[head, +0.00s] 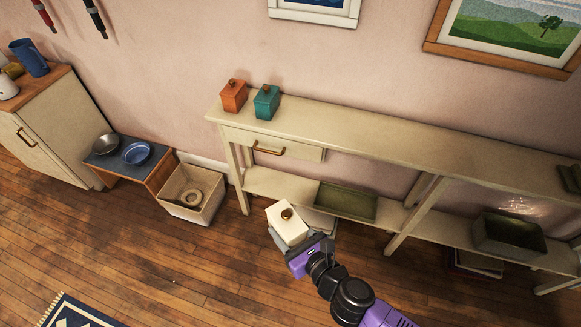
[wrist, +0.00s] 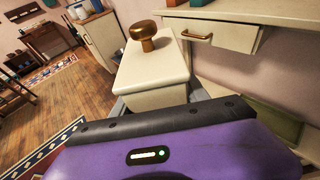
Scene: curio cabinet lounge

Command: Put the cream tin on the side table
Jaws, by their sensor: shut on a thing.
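The cream tin (head: 288,222) is a pale box with a round brass knob on its lid. My gripper (head: 290,240) is shut on it and holds it in front of the long cream console, near the lower shelf's height in the head view. The tin also fills the middle of the wrist view (wrist: 152,75), its lid and knob upright, with my purple gripper body in front of it. A small low table (head: 103,167) with a dark top, perhaps the side table, stands at the left in the head view. A grey bowl (head: 106,145) and a blue bowl (head: 137,153) are on it.
The console (head: 400,137) carries an orange tin (head: 234,95) and a teal tin (head: 266,102). An olive tray (head: 345,202) lies on its lower shelf. A cream bin (head: 192,193) stands between console and low table. Wooden floor is open in front.

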